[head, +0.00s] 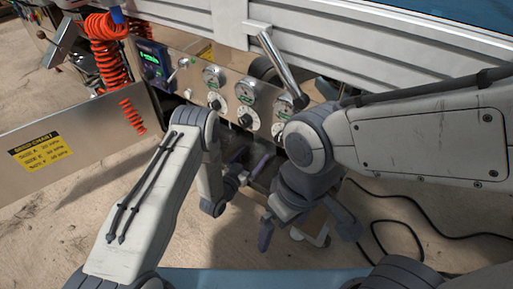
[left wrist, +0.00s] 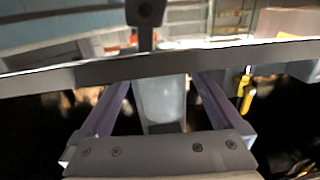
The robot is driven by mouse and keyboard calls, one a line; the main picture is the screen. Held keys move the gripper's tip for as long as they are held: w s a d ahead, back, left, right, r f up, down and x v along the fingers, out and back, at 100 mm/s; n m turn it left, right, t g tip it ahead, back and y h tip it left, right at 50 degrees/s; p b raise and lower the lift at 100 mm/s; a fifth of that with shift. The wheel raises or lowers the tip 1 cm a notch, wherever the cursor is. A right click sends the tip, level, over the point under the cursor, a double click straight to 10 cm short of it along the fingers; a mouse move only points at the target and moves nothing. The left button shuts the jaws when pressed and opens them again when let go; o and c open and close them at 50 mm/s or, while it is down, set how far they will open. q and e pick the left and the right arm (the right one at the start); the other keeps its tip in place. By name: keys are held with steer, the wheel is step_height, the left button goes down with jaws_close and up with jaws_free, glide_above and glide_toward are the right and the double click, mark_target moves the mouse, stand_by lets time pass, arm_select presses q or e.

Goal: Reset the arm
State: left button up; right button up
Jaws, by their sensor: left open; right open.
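My left gripper (head: 248,165) is in front of the lower part of the metal control panel (head: 190,78), below its dials. My right gripper (head: 305,232) hangs lower and to the right, pointing down. Its fingers are apart and I see nothing held between them. My right arm crosses from the right edge and hides part of the panel's right side.
The panel carries dials (head: 214,77), a blue display unit (head: 150,62) and a metal lever (head: 277,62). A red coiled hose (head: 106,58) hangs at the left above a plate with a yellow label (head: 40,152). A black cable (head: 400,218) lies on the floor.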

arm_select(q)
steer(key=p+v, duration=0.2)
steer(key=v, duration=0.4)
steer(key=shift+r+p, duration=0.1)
steer(key=shift+p, duration=0.2)
steer(key=shift+s+a, duration=0.25)
steer(key=shift+s, duration=0.25)
steer(key=b+x, duration=0.5)
steer(key=x, duration=0.5)
steer(key=shift+w, duration=0.2)
steer(key=shift+r, duration=0.2)
steer(key=shift+f, duration=0.15)
